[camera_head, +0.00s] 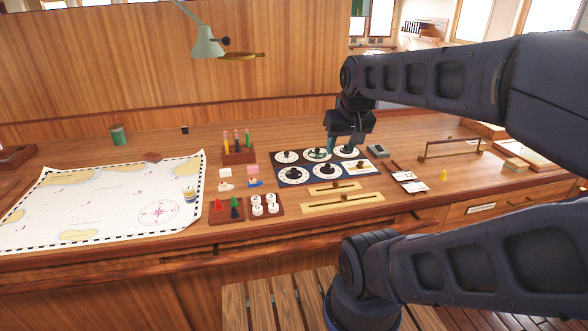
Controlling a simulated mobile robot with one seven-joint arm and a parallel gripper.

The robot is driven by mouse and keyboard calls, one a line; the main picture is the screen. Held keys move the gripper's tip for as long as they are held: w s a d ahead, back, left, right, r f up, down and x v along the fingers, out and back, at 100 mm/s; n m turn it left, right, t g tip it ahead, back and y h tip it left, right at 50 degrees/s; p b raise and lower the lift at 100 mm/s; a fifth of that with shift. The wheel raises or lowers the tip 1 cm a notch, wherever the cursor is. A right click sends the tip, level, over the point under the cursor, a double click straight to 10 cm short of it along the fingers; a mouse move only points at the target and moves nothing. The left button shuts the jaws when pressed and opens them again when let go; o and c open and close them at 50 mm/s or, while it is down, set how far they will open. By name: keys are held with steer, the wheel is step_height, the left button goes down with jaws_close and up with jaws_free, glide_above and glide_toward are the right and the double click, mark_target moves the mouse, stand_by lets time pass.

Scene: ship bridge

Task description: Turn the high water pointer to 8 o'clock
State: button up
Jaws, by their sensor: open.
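A dark blue board (309,179) lies on the wooden desk and carries several round white dials with dark pointers. The back row has a left dial (280,158), a middle dial (310,157) and a right dial (341,155). The front row has a left dial (284,178) and a middle dial (319,174). The labels are too small to read, so I cannot tell which is the high water dial or its pointer's angle. My gripper (345,144) points down, open, over the back right part of the board. Its fingers partly cover the dials there; contact is unclear.
A chart (100,205) covers the desk's left. Pen holder (239,155), red-and-green piece tray (226,211) and white-piece tray (265,208) stand left of the board. Brass-coloured rulers (345,202) lie in front. A small grey box (377,151), cards (409,181) and a yellow piece (443,175) lie right.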

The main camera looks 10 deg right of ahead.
steer(key=w+a+f+n+g, duration=0.2)
steer(key=w+n, duration=0.7)
steer(key=w, duration=0.6)
steer(key=n+g, duration=0.3)
steer(key=n, duration=0.7)
glide_above(294, 168)
step_height(294, 168, down, 10)
steer(key=f, duration=0.1)
step_height(294, 168, down, 10)
steer(key=shift+s+r, duration=0.1)
steer(key=shift+r, duration=0.05)
jaws_close()
